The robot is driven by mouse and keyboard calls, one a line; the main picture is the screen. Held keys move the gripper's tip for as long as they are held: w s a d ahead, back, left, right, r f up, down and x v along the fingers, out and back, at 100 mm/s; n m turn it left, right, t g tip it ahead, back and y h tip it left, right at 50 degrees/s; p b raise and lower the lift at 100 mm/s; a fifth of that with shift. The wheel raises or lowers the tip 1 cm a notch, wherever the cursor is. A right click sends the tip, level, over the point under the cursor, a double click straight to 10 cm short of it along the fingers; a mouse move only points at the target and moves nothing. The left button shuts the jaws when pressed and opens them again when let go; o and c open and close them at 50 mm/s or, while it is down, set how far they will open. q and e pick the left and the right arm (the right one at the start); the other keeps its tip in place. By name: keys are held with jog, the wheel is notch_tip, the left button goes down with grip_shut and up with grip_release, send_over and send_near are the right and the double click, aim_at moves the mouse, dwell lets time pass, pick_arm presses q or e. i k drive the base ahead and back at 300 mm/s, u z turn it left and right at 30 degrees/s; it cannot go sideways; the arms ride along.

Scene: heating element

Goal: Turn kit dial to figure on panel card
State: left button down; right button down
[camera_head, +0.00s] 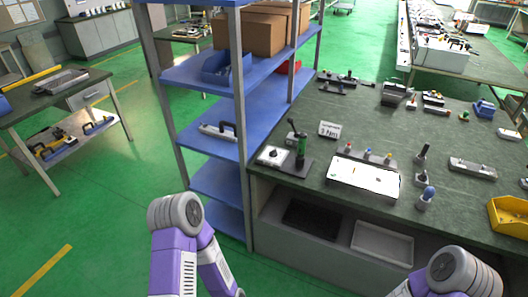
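A small white card (329,129) with dark lettering stands on the dark-topped workbench; its large line seems to begin with a 3, but the rest is too small to read surely. A kit (284,161) sits at the bench's left front corner, left of and in front of the card. The knob's setting is too small to tell. Both my arms show at the bottom edge, apart from the bench; neither gripper is in view.
A blue shelf rack (204,143) stands against the bench's left side. A white board (363,178) with coloured knobs lies right of the kit. A yellow bin (511,217) stands at the right. Open trays sit under the bench.

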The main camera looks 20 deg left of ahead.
aim_at(273, 153)
jog(key=u, duration=0.6)
jog(key=i, duration=0.85)
jog(key=u, duration=0.25)
